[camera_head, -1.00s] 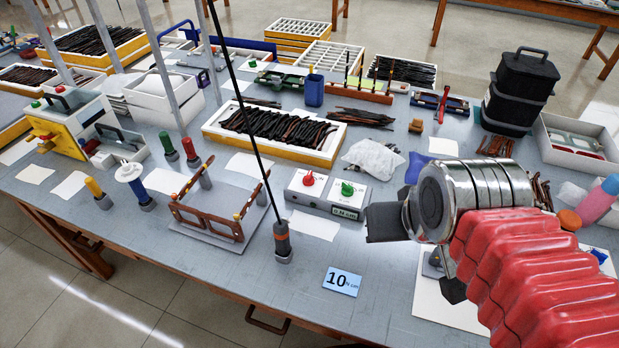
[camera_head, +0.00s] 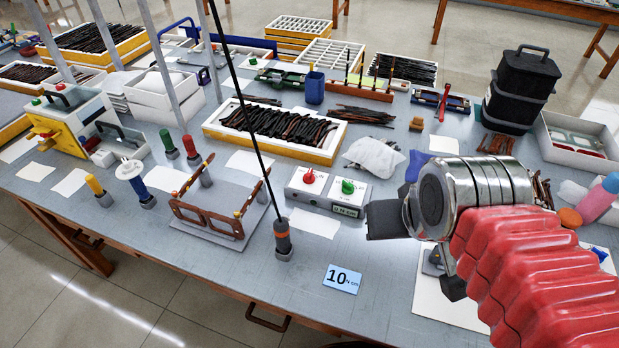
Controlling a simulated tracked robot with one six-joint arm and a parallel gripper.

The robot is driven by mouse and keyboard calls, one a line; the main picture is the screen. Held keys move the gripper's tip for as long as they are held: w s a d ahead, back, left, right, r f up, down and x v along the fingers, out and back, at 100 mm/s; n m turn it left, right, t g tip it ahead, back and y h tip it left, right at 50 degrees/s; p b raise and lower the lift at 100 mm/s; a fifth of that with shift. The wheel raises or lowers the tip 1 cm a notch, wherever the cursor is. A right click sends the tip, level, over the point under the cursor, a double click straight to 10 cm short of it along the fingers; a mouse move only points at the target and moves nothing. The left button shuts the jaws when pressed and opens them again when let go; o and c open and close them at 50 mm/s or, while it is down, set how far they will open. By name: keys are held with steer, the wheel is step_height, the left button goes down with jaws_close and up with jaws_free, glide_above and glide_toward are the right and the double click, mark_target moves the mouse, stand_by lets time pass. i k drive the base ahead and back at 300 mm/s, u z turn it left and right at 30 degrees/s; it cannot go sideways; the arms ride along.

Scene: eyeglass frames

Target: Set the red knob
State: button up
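The red knob (camera_head: 309,175) sits on top of a small white and grey box (camera_head: 328,193) in the middle of the table. A green knob (camera_head: 347,186) is beside it on the same box. My gripper (camera_head: 385,219) is to the right of the box, near its right side in the picture. A dark finger points left; the other fingers' spacing is not clear from this angle. I cannot see anything held.
A dark screwdriver with an orange band (camera_head: 283,239) hangs on a cable left of the box. A brown eyeglass frame (camera_head: 208,222) stands on a grey plate. A crumpled white cloth (camera_head: 373,156) lies behind the box. Bare table lies around the card.

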mark_target(308, 178)
steer(key=k, duration=1.35)
steer(key=u, duration=0.5)
steer(key=i, duration=1.55)
steer(key=u, duration=0.35)
